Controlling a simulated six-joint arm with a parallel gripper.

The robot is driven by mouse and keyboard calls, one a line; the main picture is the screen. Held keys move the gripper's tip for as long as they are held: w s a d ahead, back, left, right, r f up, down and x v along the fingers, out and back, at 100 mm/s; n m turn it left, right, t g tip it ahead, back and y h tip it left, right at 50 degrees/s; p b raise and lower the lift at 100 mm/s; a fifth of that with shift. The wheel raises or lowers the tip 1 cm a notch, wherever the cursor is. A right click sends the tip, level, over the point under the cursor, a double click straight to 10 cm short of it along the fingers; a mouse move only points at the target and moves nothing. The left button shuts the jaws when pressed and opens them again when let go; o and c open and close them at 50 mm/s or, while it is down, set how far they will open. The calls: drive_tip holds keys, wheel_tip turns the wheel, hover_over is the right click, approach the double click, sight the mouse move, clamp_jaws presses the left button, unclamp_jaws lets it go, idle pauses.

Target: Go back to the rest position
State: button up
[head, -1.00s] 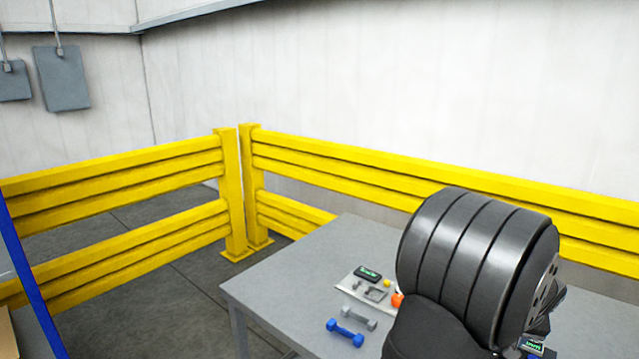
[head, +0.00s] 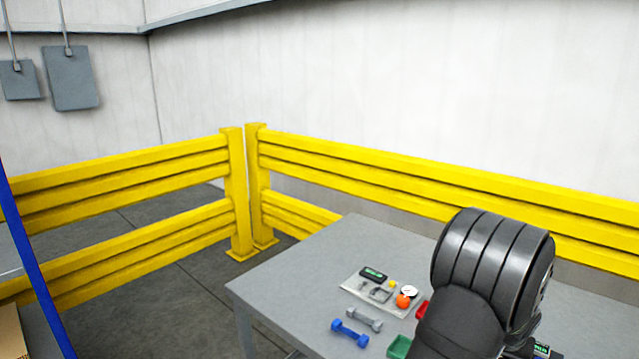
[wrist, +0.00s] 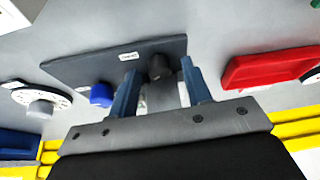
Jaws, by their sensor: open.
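My gripper (wrist: 160,68) is open in the wrist view, with its two blue-grey fingers apart. A dark plate (wrist: 85,69) with a small white label lies beyond the fingertips. A dark round knob (wrist: 158,66) shows in the gap between the fingers; I cannot tell how far off it is. In the head view my arm stands over the right part of the grey table (head: 290,270) and hides my gripper.
A light mat (head: 352,286) holds a white dial (head: 409,291), an orange ball (head: 403,301) and small parts. Blue (head: 350,333) and grey (head: 364,319) dumbbells, red (head: 422,310) and green (head: 399,347) trays lie near my arm. Yellow barriers (head: 400,173) stand behind; the table's left is clear.

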drive_tip(key=shift+w+a+m+g+h, duration=0.1)
drive_tip(key=shift+m+g+h, duration=0.3)
drive_tip(key=shift+m, duration=1)
drive_tip(key=shift+w+m+g+h, duration=0.15)
drive_tip(key=shift+m+g, duration=0.35)
drive_tip(key=shift+m, duration=0.9)
drive_tip(key=shift+v, duration=1.5)
drive_tip(key=o, duration=1.2)
drive_tip(key=shift+s, duration=0.1)
drive_tip(key=s+d+r+n, duration=0.1)
drive_tip(key=s+d+r, duration=0.1)
drive_tip(key=r, duration=0.7)
drive_tip(key=s+d+r+n+t, duration=0.1)
drive_tip(key=s+r+n, duration=0.1)
drive_tip(key=r, duration=0.6)
drive_tip(key=s+d+r+n, duration=0.1)
drive_tip(key=s+d+r, duration=0.15)
drive_tip(key=r, duration=0.65)
drive_tip(key=x, duration=0.9)
drive_tip(key=shift+w+a+f+y, duration=0.25)
drive_tip(key=shift+a+f+y, duration=0.1)
drive_tip(key=shift+r, duration=0.15)
drive_tip(key=v, duration=0.9)
drive_tip(key=shift+s+r, duration=0.3)
